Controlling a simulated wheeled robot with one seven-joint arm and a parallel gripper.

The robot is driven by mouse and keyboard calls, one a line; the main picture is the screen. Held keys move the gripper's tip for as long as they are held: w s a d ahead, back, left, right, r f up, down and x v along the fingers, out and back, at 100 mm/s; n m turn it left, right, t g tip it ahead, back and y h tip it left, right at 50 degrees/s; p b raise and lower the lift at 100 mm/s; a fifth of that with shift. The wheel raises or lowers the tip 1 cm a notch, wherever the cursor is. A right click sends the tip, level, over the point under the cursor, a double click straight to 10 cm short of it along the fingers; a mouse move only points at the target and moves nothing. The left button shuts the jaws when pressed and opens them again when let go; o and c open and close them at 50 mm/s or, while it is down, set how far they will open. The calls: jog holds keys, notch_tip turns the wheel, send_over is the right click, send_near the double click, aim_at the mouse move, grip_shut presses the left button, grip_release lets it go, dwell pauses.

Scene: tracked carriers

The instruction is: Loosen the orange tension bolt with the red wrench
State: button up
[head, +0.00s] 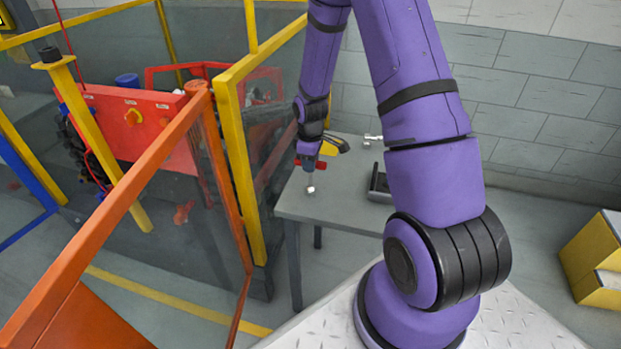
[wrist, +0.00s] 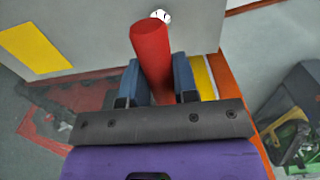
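The red wrench shows in the wrist view as a thick red handle (wrist: 152,50) between the two blue fingers of my gripper (wrist: 156,72), with a pale metal end (wrist: 161,15) beyond it. My gripper (head: 309,162) is shut on this handle. In the head view the wrench's silver end (head: 310,189) points down over the grey table, near its left edge; I cannot tell whether it touches the table.
The grey table (head: 340,205) holds a black tray-like piece (head: 378,183), a silver tool (head: 373,138) and a yellow-black object (head: 335,144). An orange-framed clear door (head: 110,185) and yellow posts (head: 238,150) stand between table and machine. Yellow boxes (head: 595,250) lie right.

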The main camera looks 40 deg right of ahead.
jog(key=shift+r, duration=3.5)
grip_shut()
